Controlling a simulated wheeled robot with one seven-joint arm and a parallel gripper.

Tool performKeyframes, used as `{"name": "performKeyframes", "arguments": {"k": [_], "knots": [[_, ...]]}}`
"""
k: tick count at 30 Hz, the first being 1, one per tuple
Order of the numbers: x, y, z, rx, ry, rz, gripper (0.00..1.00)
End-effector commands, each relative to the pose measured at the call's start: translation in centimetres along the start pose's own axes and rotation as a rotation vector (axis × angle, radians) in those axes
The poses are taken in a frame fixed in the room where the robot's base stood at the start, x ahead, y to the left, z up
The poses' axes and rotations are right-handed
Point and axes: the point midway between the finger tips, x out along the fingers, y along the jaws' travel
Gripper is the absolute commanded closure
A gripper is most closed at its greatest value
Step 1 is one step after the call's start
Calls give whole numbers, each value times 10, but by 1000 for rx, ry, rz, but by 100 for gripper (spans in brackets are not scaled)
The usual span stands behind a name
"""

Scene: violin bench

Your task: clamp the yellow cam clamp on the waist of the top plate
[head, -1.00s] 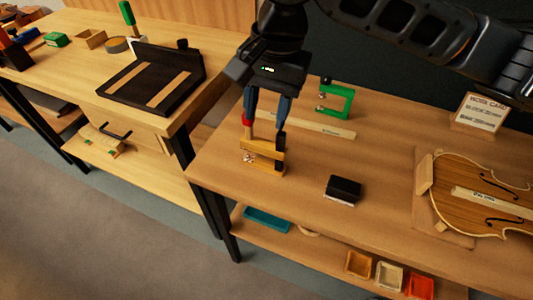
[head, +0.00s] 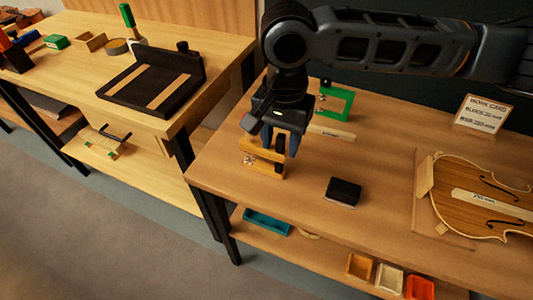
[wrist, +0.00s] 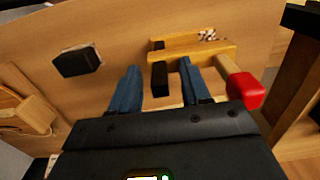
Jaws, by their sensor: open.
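The yellow cam clamp (head: 262,146) stands on the near left part of the right bench. In the wrist view its two yellow bars (wrist: 188,55), a black bar (wrist: 160,79) and a red-ended handle (wrist: 244,90) show. My gripper (head: 281,149) is open, low over the clamp. In the wrist view its blue fingers (wrist: 161,72) lie either side of the black bar; I cannot tell whether they touch it. The violin top plate (head: 477,181) lies at the right of the bench, with a labelled strip across it; its right end is out of frame.
A black block (head: 343,191) sits between clamp and plate. A green clamp (head: 336,102) and a wooden strip (head: 332,132) are behind my gripper. A work card (head: 482,113) stands at the back right. Coloured trays (head: 388,277) are on the lower shelf.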

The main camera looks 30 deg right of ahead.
Motion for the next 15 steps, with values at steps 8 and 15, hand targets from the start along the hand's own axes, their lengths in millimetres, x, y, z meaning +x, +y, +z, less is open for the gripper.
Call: {"name": "performKeyframes", "arguments": {"k": [8,15], "knots": [[0,0,0,0,0,0,67],[-1,0,0,0,0,0,90]]}}
